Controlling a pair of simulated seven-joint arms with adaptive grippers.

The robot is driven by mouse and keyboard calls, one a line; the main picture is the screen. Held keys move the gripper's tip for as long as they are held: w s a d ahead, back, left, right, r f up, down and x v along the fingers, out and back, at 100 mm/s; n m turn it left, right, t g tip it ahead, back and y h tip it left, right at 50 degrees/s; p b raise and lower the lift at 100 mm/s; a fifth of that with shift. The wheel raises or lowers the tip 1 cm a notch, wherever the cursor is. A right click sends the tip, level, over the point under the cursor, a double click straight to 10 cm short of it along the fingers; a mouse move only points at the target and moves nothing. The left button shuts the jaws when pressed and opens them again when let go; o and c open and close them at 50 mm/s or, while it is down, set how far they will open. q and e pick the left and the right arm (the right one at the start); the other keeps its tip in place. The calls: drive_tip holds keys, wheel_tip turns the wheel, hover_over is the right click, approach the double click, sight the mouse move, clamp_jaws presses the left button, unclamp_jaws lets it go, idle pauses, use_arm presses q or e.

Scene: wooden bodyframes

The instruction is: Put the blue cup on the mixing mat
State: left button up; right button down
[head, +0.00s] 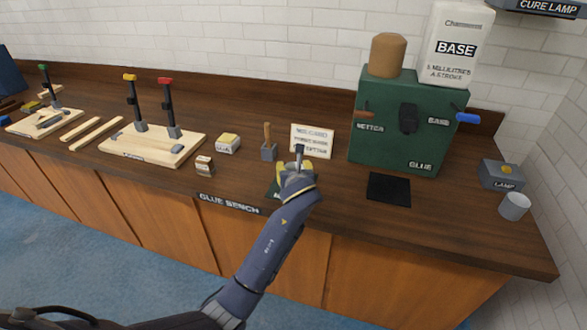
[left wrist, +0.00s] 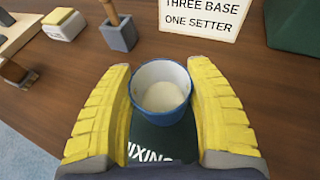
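The blue cup (left wrist: 161,92) stands upright between my left gripper's yellow fingers in the left wrist view, with pale content inside. The fingers of my left gripper (left wrist: 161,100) lie against its two sides, apparently touching the rim. The dark green mixing mat (left wrist: 150,146) shows under and in front of the cup, its lettering partly covered. Whether the cup's base touches the mat cannot be told. In the head view my left gripper (head: 295,170) is over the mat (head: 273,190) and its wrist hides the cup. My right gripper is not in view.
A sign card (head: 312,140) and a brush holder (head: 268,152) stand just behind the gripper. The green glue dispenser (head: 400,130), a black pad (head: 389,189), a lamp box (head: 500,175) and a pale cup (head: 515,206) are to the right. Clamp boards (head: 150,147) lie left.

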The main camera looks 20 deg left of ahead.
use_arm(q)
drive_tip(key=o, duration=0.5)
drive_tip(key=shift+c, duration=0.2)
drive_tip(key=shift+r, duration=0.2)
drive_tip(key=v, duration=1.2)
